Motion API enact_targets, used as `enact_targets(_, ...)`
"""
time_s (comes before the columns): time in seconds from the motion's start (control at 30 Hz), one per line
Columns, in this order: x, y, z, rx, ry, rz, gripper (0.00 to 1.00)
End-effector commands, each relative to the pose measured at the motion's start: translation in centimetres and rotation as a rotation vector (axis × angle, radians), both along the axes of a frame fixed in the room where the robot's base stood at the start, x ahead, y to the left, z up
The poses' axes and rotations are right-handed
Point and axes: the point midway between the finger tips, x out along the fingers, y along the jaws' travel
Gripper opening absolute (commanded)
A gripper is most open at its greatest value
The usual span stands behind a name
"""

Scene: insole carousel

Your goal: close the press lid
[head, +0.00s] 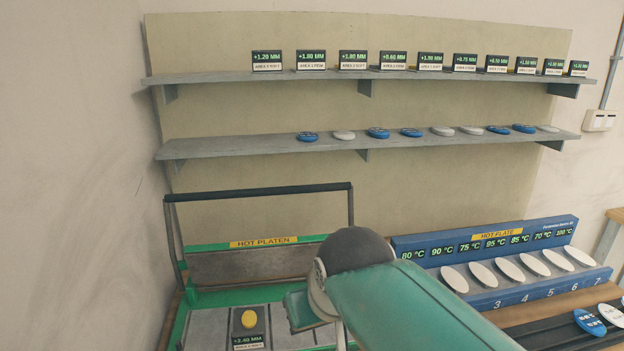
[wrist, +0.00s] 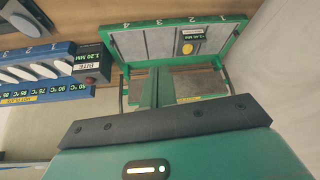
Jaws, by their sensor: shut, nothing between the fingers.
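The press lid (head: 250,265) stands raised at the back of the green press, a grey-brown plate under a yellow HOT PLATEN label. Its black handle bar (head: 260,191) runs across the top on two side rods. The press base (head: 200,328) below has grey numbered sections, and a yellow disc (head: 249,319) sits on one. In the wrist view, the base (wrist: 150,42) appears upside down, with the lid plate (wrist: 203,84) beyond my fingers. My gripper (wrist: 154,72) is shut and empty in front of the press. In the head view my arm hides most of it.
A blue hot-plate rack (head: 480,245) with several white insoles stands right of the press. A dark box (wrist: 92,65) sits near it in the wrist view. Two wall shelves (head: 350,143) hold pads and labelled boxes above. A wall is close on the left.

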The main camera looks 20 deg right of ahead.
Motion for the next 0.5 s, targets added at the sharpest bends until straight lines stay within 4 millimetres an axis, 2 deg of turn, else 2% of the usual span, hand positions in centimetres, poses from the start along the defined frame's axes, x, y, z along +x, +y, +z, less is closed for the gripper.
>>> enact_targets(0.03,2.2,-0.6,1.7,-0.003,-0.007,-0.014,0.0)
enact_targets(0.2,9.1,-2.9,7.0,-0.01,-0.034,-0.049,0.0)
enact_targets(0.4,17.1,-6.6,11.6,-0.015,-0.067,-0.087,0.0)
enact_targets(0.5,20.9,-8.9,13.2,-0.016,-0.084,-0.106,0.0)
